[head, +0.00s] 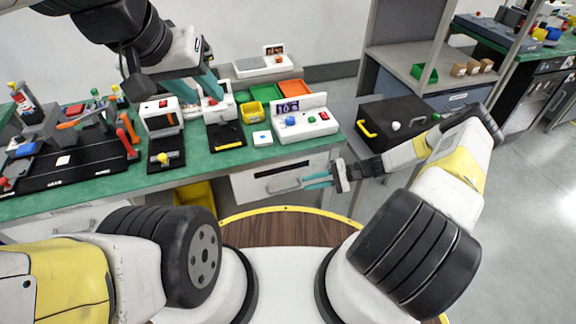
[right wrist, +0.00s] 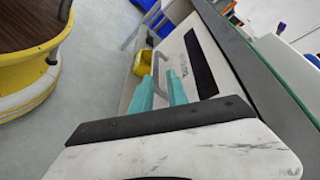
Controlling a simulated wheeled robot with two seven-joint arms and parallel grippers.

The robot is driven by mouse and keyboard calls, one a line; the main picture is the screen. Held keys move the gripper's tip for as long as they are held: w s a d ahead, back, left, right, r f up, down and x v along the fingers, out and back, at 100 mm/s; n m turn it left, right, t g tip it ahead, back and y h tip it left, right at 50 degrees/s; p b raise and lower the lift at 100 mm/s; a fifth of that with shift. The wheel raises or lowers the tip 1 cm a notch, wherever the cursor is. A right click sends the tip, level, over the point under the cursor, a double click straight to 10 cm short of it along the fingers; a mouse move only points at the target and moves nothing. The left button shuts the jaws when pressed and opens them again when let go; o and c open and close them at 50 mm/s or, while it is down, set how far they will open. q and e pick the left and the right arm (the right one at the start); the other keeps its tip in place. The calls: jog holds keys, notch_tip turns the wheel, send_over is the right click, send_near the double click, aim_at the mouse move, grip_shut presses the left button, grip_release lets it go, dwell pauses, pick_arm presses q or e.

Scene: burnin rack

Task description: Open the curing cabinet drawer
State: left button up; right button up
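The white drawer front (head: 252,184) is set under the green bench and looks closed. It has a dark slot and a grey bar handle (head: 285,188). In the right wrist view the drawer front (right wrist: 178,62) shows a black strip and small lettering, with the handle (right wrist: 161,56) just beyond my fingertips. My right gripper (head: 306,182) is at the handle's right end; its teal fingers (right wrist: 160,88) are apart, with the handle ahead of or between their tips. Contact cannot be told. My left gripper (head: 200,94) is open and empty above the bench.
The green bench top (head: 210,165) overhangs the drawer and carries a white button panel (head: 304,127), a yellow bin (head: 252,110) and several fixtures. A black case (head: 395,122) with a yellow handle stands at right. A yellow bin (head: 196,196) sits under the bench. Floor at right is clear.

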aim_at(292, 189)
jog(key=shift+m+t+y, duration=0.4)
jog(key=x, duration=0.3)
jog(key=f+x, duration=0.1)
jog(key=x, duration=0.5)
jog(key=shift+s+d+f, duration=0.2)
jog(key=shift+f, duration=0.15)
grip_shut()
dwell(0.7)
